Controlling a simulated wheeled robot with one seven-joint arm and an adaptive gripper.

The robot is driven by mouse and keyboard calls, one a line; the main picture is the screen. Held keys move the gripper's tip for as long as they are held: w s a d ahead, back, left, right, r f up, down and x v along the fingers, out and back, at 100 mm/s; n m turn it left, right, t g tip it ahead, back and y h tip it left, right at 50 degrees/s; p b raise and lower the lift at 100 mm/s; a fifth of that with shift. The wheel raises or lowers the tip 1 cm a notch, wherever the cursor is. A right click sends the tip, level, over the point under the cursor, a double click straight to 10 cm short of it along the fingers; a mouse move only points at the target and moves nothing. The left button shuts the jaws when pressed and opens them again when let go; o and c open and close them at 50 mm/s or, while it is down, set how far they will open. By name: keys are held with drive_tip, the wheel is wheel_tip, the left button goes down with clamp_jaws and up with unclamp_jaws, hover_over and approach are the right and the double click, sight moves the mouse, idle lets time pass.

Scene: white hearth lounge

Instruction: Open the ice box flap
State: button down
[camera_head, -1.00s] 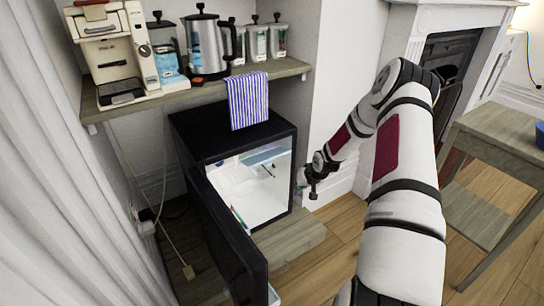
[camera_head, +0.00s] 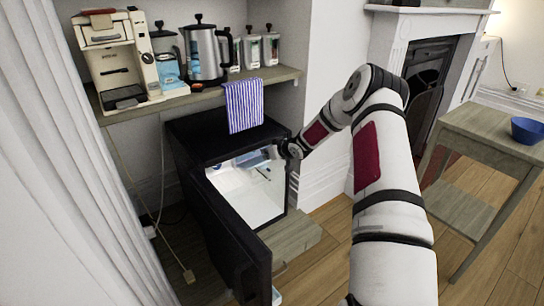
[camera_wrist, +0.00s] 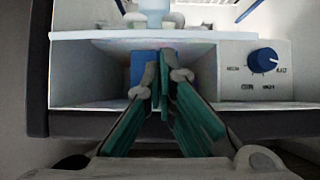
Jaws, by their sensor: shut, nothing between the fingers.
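The small black fridge (camera_head: 222,145) stands with its door (camera_head: 225,235) swung open. In the head view the bluish ice box area (camera_head: 252,158) shows at the top of the white interior. My gripper shows in the wrist view (camera_wrist: 161,75) with its green-padded fingers shut and empty, tips at the mouth of the white ice box compartment (camera_wrist: 95,80). The compartment front looks open there, with a blue block (camera_wrist: 143,68) inside, partly behind the fingers. A pale strip (camera_wrist: 95,35) runs along its upper edge; I cannot tell whether it is the flap. In the head view the fingertips are hidden.
A blue dial (camera_wrist: 263,60) sits right of the compartment in the wrist view. A wooden side table (camera_head: 490,130) with a blue bowl (camera_head: 527,130) stands right. Floor between is clear.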

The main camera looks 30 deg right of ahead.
sight(262, 163)
drive_tip(key=shift+w+f, duration=0.4)
drive_tip(key=shift+w, duration=0.2)
drive_tip(key=f, duration=0.1)
drive_tip(key=s+f, duration=0.2)
drive_tip(key=shift+f, duration=0.4)
drive_tip(key=shift+s, duration=0.1)
